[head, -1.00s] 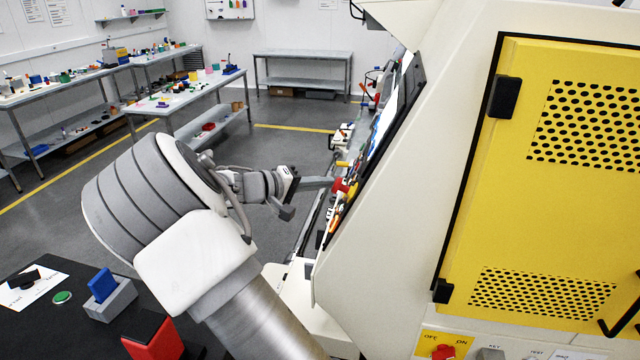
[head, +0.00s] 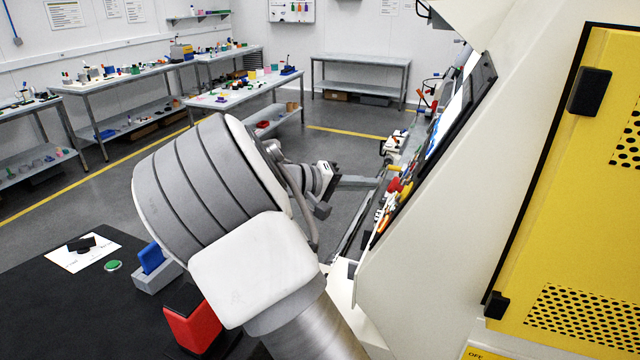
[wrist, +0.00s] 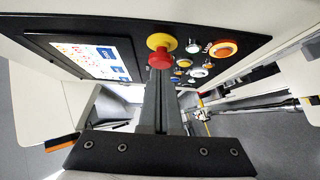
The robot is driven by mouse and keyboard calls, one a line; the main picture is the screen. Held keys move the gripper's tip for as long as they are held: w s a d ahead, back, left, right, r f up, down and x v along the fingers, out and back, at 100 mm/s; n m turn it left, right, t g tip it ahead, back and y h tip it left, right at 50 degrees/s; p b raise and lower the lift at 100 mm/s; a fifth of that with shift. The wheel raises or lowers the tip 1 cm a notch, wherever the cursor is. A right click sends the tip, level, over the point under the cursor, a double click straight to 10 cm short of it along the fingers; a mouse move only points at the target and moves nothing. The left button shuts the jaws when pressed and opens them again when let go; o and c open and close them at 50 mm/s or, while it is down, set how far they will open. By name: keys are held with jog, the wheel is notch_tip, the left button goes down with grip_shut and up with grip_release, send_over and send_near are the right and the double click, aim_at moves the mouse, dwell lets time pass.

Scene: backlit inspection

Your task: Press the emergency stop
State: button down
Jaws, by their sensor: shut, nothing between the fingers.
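The emergency stop (wrist: 159,58) is a red mushroom button on a yellow round base, at the upper middle of the wrist view. It sits on the black control panel (wrist: 125,32) of the cream machine. In the head view the red button (head: 394,187) shows small and edge-on at the panel. My gripper (wrist: 160,74) is shut and empty. Its fingertips lie just below the red cap in the wrist view and seem very close to it. I cannot tell whether they touch. In the head view my gripper (head: 377,182) points right, toward the panel.
A lit screen (wrist: 95,58) is left of the button. Several round buttons, including an orange-ringed one (wrist: 223,48), are to its right. The yellow machine door (head: 570,200) is at the right of the head view. A black table (head: 60,310) stands lower left.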

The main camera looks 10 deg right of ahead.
jog(key=b+v, duration=0.1)
jog(key=v, duration=1.2)
jog(key=shift+w+b, duration=0.3)
jog(key=shift+b, duration=0.1)
jog(key=s+d+f+g+y, duration=0.2)
jog(key=s+d+f+y, duration=0.2)
jog(key=s+d+y, duration=0.6)
jog(key=s+a+t+y, duration=0.2)
jog(key=s, duration=0.7)
jog(key=s+a+t+y, duration=0.2)
jog(key=s+a, duration=0.1)
jog(key=s, duration=0.6)
jog(key=shift+a+r+n, duration=0.2)
jog(key=shift+r+n, duration=0.1)
jog(key=shift+r, duration=0.05)
jog(key=shift+a, duration=0.15)
